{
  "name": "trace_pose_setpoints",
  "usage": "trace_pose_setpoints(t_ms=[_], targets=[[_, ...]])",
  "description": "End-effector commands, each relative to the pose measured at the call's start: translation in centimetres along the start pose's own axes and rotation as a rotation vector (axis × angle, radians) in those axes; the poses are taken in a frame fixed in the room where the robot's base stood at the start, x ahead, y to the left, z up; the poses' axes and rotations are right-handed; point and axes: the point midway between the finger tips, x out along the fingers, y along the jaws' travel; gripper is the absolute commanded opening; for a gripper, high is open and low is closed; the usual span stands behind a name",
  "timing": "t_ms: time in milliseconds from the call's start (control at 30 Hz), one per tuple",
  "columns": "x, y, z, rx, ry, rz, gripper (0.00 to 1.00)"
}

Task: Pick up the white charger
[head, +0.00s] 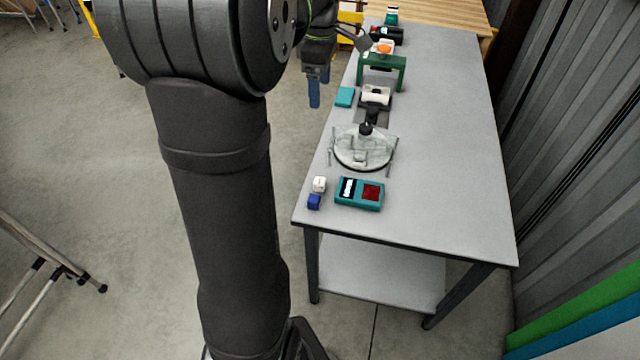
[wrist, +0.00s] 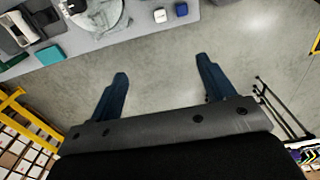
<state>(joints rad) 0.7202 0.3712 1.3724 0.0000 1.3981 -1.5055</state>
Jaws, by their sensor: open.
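A small white block-shaped thing, which looks like the white charger (head: 319,184), sits near the table's left edge at the near end. It also shows in the wrist view at the top (wrist: 160,15). A dark blue cube (head: 314,202) stands just beside it, and this cube is at the top of the wrist view too (wrist: 181,9). My gripper (head: 314,92) hangs off the table's left side, above the floor and well apart from the charger. In the wrist view its two blue fingers (wrist: 160,82) are spread wide with only floor between them.
A teal device (head: 360,193) lies right of the charger. Behind it are a round glass-like plate (head: 363,148), a teal box (head: 345,97), a black-and-white device (head: 376,96) and a green stand (head: 382,62). The table's (head: 440,160) right half is clear.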

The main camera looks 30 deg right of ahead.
Motion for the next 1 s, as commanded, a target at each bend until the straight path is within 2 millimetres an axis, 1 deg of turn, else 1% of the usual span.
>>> trace_pose_setpoints(t_ms=[33,67,100,367,467,567,667,1000], targets=[[0.0,0.0,0.0,0.000,0.000,0.000,0.65],[0.0,0.0,0.0,0.000,0.000,0.000,0.59],[0.0,0.0,0.0,0.000,0.000,0.000,0.56],[0.1,0.0,0.0,0.006,0.000,0.000,0.56],[0.7,0.1,0.0,0.060,0.000,-0.002,0.56],[2.0,0.3,0.1,0.193,-0.001,-0.003,0.56],[4.0,0.5,0.1,0.389,-0.001,-0.004,0.56],[10.9,0.8,0.3,1.109,-0.003,-0.004,0.56]])
